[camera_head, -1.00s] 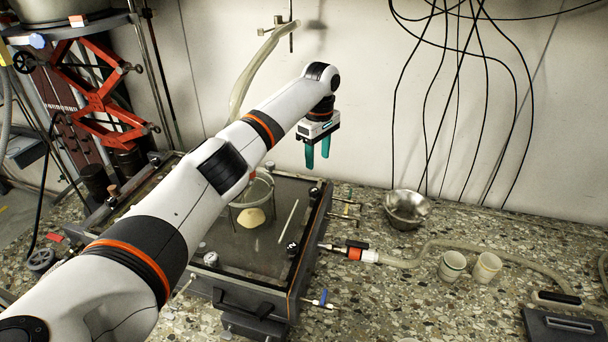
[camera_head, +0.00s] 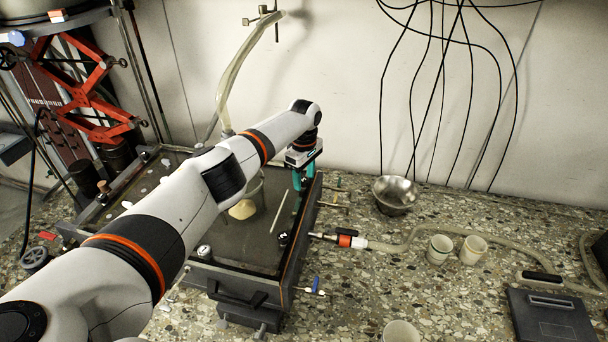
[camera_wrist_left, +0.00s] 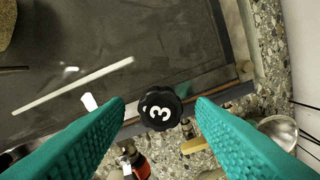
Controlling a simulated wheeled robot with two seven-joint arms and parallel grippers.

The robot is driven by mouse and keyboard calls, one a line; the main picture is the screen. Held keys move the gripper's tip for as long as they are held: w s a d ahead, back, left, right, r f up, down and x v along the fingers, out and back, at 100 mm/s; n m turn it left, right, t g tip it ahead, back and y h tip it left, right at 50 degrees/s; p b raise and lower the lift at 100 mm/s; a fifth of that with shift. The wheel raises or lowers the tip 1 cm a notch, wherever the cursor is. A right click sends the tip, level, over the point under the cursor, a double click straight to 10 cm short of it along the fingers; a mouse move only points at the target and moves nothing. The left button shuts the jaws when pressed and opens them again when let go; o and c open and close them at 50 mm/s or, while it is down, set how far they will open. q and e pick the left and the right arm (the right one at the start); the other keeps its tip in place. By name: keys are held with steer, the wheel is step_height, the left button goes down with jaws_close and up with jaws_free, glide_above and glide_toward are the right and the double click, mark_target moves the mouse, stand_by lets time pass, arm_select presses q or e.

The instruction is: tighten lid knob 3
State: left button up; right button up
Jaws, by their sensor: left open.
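Lid knob 3 (camera_wrist_left: 160,108), black with a white 3, sits between my left gripper's teal fingers in the left wrist view. The fingers (camera_wrist_left: 161,106) are open, one on each side, with gaps to the knob. In the head view my left gripper (camera_head: 302,180) points down at the far right corner of the dark tank lid (camera_head: 262,238). I cannot make out knob 3 there, behind the fingers. Another black knob (camera_head: 283,238) and a knob (camera_head: 204,252) stand on the lid's near side. My right gripper is not in view.
A metal bowl (camera_head: 395,194) stands right of the tank. A hose with a red-and-white connector (camera_head: 346,241) runs from the tank's right side. A pale hose (camera_head: 243,68) rises behind my left arm.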

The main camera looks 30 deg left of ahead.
arm_select(q)
steer(key=shift+a, duration=0.1)
steer(key=c, duration=1)
steer(key=shift+o, duration=0.2)
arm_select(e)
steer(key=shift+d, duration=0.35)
